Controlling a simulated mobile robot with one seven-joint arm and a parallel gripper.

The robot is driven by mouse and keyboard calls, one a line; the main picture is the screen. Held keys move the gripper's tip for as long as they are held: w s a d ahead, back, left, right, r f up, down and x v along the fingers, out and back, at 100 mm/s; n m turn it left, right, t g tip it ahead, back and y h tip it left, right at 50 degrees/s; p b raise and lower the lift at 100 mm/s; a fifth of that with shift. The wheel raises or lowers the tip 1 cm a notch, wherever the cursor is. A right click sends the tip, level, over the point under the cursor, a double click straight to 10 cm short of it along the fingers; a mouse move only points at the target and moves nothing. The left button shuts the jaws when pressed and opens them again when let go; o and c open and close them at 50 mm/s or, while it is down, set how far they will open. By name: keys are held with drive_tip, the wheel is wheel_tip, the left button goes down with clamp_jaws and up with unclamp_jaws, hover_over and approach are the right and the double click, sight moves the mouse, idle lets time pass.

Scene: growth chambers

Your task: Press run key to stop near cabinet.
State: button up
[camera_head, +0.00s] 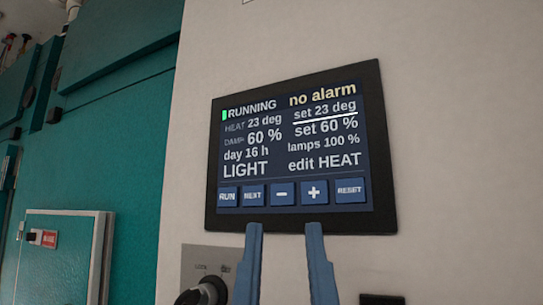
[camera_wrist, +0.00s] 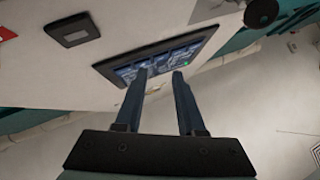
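The control panel (camera_head: 302,150) is a dark-framed screen on a pale cabinet wall, reading "RUNNING", "no alarm", "set 23 deg" and "edit HEAT". The RUN key (camera_head: 227,197) is at the far left of its bottom key row. My gripper (camera_head: 284,226) has two blue fingers spread apart, with nothing between them. In the head view the tips overlap the panel's lower edge, below and to the right of the RUN key. In the wrist view my gripper (camera_wrist: 164,73) points at the panel (camera_wrist: 160,62), seen at a steep angle. I cannot tell whether the tips touch it.
A lock switch (camera_head: 207,290) with a black knob sits below the panel at left. A teal cabinet (camera_head: 115,130) with a small door box (camera_head: 62,262) stands to the left. A dark fitting (camera_head: 382,299) is at the lower right. The wall right of the panel is bare.

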clamp_jaws()
idle(0.9)
idle(0.9)
